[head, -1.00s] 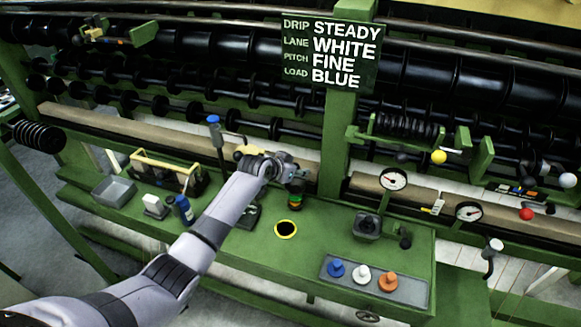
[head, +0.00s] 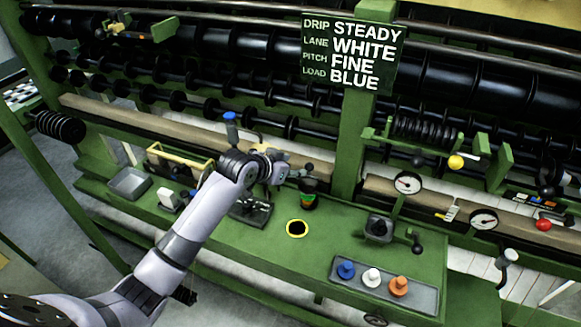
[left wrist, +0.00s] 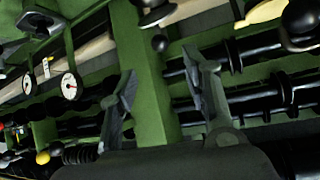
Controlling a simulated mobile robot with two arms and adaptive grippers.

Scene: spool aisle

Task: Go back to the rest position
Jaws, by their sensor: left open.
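My left arm reaches in from the lower left in the head view, over the green bench (head: 335,240). My left gripper (head: 283,172) is above the back of the bench, left of the dark jar with a red and green band (head: 308,192). In the left wrist view, the two fingers of the left gripper (left wrist: 163,68) stand apart with nothing held between them. The green post and black rollers show behind them. My right gripper is in neither view.
The sign (head: 352,52) hangs on the green post. A blue-topped lever (head: 231,128) stands behind my arm. A grey bin (head: 129,183) sits at left.

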